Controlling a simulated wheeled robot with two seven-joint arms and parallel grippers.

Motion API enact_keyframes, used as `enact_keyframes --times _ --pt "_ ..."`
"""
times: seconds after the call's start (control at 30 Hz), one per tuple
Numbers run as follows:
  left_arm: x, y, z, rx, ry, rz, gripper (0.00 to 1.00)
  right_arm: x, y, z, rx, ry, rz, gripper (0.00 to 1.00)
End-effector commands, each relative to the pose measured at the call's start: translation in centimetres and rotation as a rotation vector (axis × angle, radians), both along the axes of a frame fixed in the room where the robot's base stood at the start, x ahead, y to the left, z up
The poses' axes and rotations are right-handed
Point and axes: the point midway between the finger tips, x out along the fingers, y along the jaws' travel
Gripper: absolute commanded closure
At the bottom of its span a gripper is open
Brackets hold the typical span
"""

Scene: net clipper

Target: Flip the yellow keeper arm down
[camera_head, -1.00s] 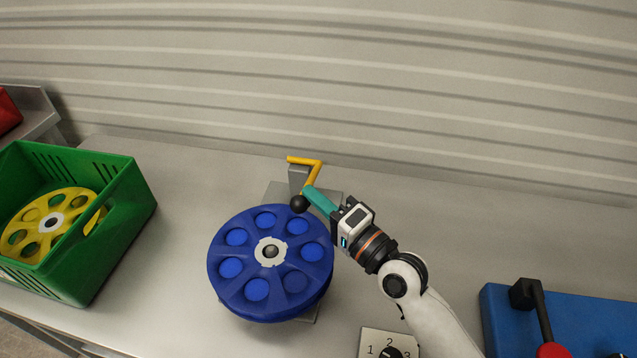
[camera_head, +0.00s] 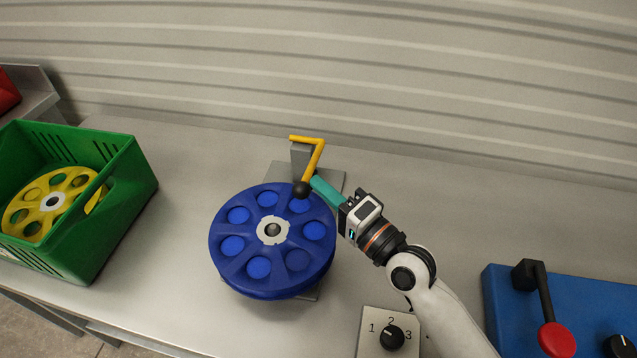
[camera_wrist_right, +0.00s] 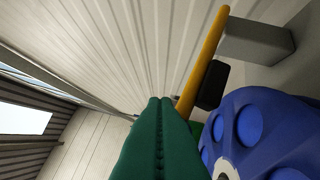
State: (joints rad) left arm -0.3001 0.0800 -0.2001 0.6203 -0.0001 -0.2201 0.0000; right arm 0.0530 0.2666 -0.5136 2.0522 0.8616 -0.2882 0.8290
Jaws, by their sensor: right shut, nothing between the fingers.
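The yellow keeper arm (camera_head: 315,156) is a bent yellow bar on a grey post (camera_head: 301,157) behind the blue reel (camera_head: 240,215). Its black knob (camera_head: 301,190) hangs over the reel's back rim. My right gripper (camera_head: 317,184) is shut and empty, with its teal fingers beside the arm's lower end on the right; whether they touch it I cannot tell. In the right wrist view the shut green fingers (camera_wrist_right: 160,115) lie left of the yellow arm (camera_wrist_right: 203,62) and its black knob (camera_wrist_right: 213,85). My left gripper is not in view.
A green crate (camera_head: 125,215) with a yellow reel (camera_head: 25,215) stands at the left. A dial plate (camera_head: 372,345) is at the front, and a blue box (camera_head: 505,310) with a red-knobbed lever (camera_head: 545,305) at the right. The back right of the table is clear.

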Motion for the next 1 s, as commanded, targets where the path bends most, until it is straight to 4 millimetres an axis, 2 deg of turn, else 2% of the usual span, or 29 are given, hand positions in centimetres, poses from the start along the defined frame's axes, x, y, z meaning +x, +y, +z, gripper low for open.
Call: enact_keyframes --times 0.3,0.5,1.0 --pt "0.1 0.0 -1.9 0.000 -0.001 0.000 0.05 -4.8 -4.7 -1.4 -0.005 0.002 0.001 1.00" --pt "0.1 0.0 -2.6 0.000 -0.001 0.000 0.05 -6.8 -6.7 -1.6 -0.004 0.002 0.001 1.00" --pt "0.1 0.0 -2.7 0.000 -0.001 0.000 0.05 -7.4 -7.3 -1.5 0.000 0.000 0.000 1.00"
